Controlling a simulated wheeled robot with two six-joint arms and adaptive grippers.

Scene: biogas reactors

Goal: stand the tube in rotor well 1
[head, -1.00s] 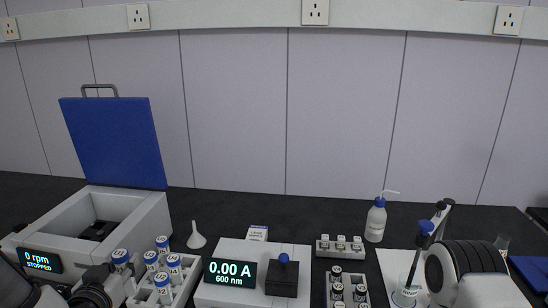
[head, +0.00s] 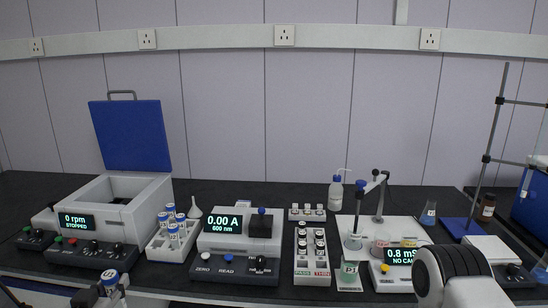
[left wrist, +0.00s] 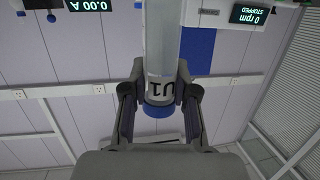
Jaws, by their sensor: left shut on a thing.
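My left gripper (head: 108,288) is at the bottom left of the head view, in front of the bench. It is shut on a blue-capped tube (head: 109,277). In the left wrist view the tube (left wrist: 158,88) runs between the fingers (left wrist: 160,90), with its label, apparently U1, and blue cap close to the palm. The centrifuge (head: 152,192) stands at the back left with its blue lid (head: 132,136) open, and its display reads 0 rpm, STOPPED. The rotor wells are too small and hidden to tell apart. My right gripper is not in view.
A white rack (head: 157,246) with several blue-capped tubes stands right of the centrifuge. A control box (head: 90,254) lies in front of the centrifuge. The photometer (head: 236,242), a vial rack (head: 312,272) and a meter (head: 400,270) stand further right.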

